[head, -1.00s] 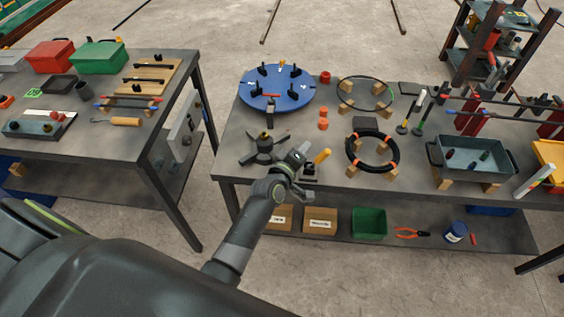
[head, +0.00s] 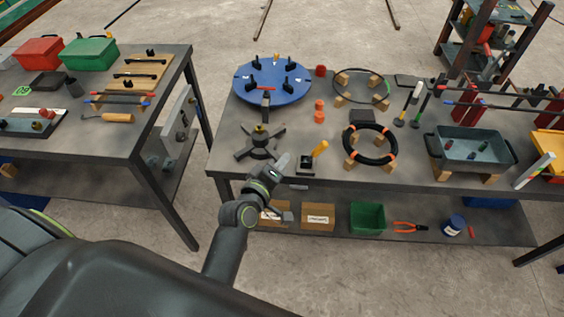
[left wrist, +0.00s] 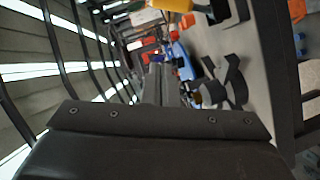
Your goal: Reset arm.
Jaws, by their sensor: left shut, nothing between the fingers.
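My left gripper (head: 281,162) shows in the head view at the front edge of the middle table, just right of and in front of the black star-shaped stand (head: 260,142). It is shut and empty. In the left wrist view its closed fingers (left wrist: 159,75) point away from the camera, with the stand (left wrist: 233,84) to their right. The left arm reaches up from the bottom of the head view. My right gripper is not in view.
A green bin (head: 368,217) sits on the shelf below. Floor shows between the tables.

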